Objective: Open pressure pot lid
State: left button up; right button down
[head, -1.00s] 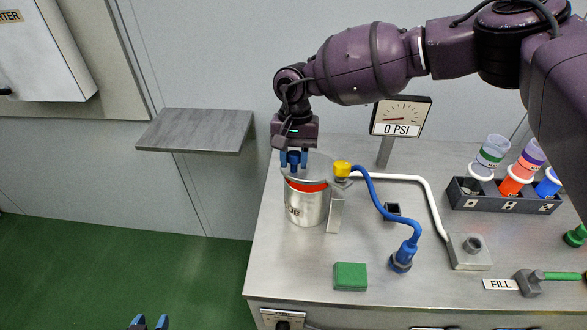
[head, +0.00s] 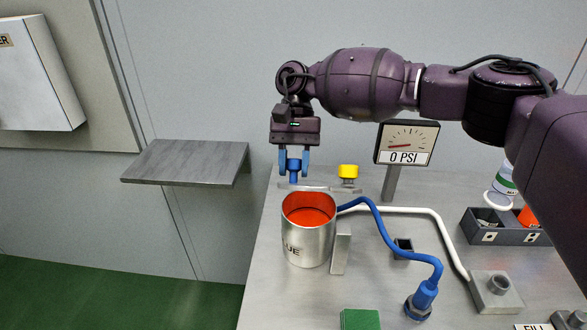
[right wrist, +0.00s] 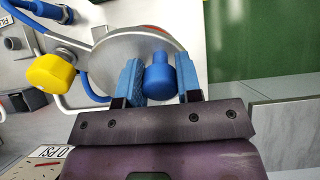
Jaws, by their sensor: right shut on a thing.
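The pressure pot (head: 308,245) is a silver cylinder with a red inside, standing upright near the table's left side. Its mouth is largely uncovered. The grey metal lid (head: 318,188) shows nearly edge-on above the pot's back rim; in the right wrist view, the lid (right wrist: 118,48) is a round disc. My right gripper (head: 293,172) is shut on the lid's blue knob (right wrist: 160,82), with a blue finger on each side. My left gripper is out of view.
A gauge reading 0 PSI (head: 406,146) stands behind the pot. A blue hose (head: 400,245) and white pipe (head: 432,216) run to its right. A green block (head: 360,320) lies in front. A dark rack (head: 495,229) is at right. An empty grey shelf (head: 186,162) is at left.

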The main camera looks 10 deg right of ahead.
jog(key=shift+r, duration=0.1)
jog(key=c, duration=1.2)
grip_release()
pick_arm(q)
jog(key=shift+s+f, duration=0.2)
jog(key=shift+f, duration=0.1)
pick_arm(e)
jog(key=o, duration=0.4)
jog(key=shift+w+r, duration=0.4)
jog(key=shift+w, duration=0.05)
pick_arm(q)
jog(key=b, duration=0.1)
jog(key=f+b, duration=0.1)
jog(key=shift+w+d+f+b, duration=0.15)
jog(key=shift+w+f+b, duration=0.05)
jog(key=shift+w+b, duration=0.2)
pick_arm(e)
jog(key=v, duration=0.9)
jog(key=shift+w+d+r, duration=0.1)
jog(key=shift+d+r, duration=0.05)
jog(key=shift+r, duration=0.15)
jog(key=shift+c, duration=0.4)
